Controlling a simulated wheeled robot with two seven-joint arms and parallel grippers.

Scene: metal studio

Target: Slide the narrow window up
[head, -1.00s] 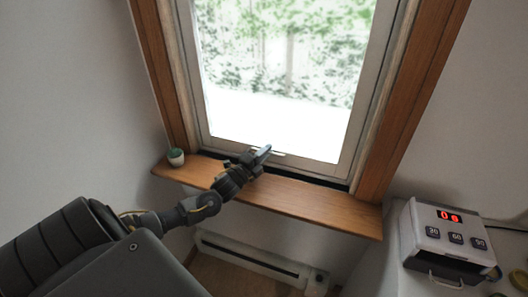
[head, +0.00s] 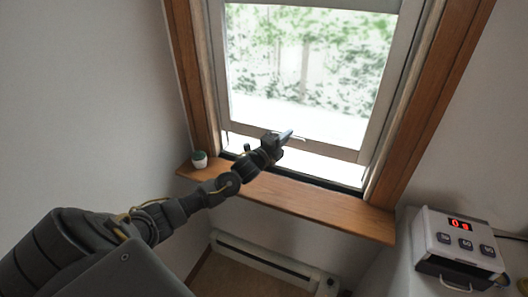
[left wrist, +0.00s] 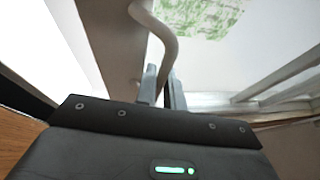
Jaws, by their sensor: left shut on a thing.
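The narrow window's sash (head: 328,149) stands partly raised, with a bright gap (head: 320,170) between its bottom rail and the sill. A pale curved handle (left wrist: 172,42) sits on the bottom rail; its end also shows in the head view (head: 299,138). My left gripper (head: 287,135) is at the handle. In the left wrist view its two fingers (left wrist: 163,98) are shut on the handle bar. Part of the handle is hidden behind the gripper in the head view. My right gripper is not in view.
A white device with a red display (head: 458,240) stands at lower right. A baseboard heater (head: 265,258) is under the sill.

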